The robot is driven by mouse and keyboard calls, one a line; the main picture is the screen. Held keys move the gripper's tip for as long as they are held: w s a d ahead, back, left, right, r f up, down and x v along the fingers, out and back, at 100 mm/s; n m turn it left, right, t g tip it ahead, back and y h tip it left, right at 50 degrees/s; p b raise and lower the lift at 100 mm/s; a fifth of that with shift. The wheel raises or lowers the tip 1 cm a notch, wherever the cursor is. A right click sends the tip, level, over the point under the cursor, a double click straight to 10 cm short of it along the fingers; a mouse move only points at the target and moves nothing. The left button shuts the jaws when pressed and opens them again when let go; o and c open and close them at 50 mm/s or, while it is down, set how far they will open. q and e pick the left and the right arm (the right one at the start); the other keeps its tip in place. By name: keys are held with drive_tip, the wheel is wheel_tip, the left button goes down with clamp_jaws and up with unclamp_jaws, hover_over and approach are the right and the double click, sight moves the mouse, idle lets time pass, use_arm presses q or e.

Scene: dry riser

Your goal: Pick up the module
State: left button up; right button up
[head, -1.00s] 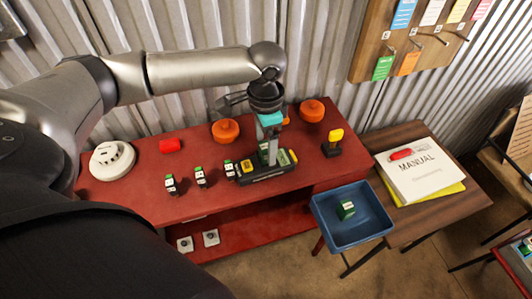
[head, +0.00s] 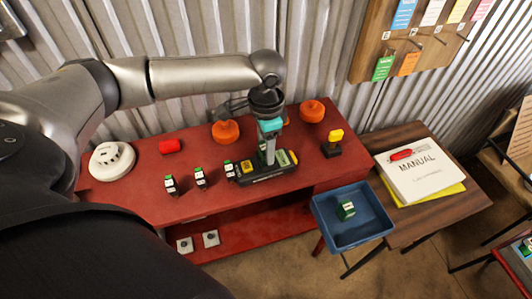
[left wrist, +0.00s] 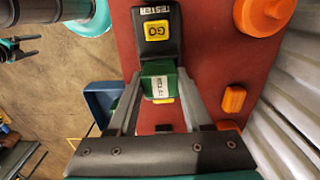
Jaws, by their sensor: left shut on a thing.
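My left gripper (head: 267,150) points down over the black tester (head: 262,177) on the red table. It is shut on a green module with a white label, seen between its fingers in the left wrist view (left wrist: 158,82). In the head view the fingers partly hide the held module, and I cannot tell whether its lower end touches the tester. The tester has a yellow GO panel (left wrist: 158,30) beside the module. Another green module (head: 346,209) lies in the blue tray (head: 325,205). My right gripper is not in view.
Several small green-topped modules (head: 200,177) stand left of the tester on the red table (head: 140,205). A manual (head: 425,172) lies on the brown table.

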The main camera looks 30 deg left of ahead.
use_arm(q)
clamp_jaws()
wheel_tip(320, 180, up, 24)
drive_tip(key=p, duration=0.8)
drive_tip(key=shift+r+p, duration=0.25)
drive_tip(key=shift+p, duration=0.1)
idle(0.8)
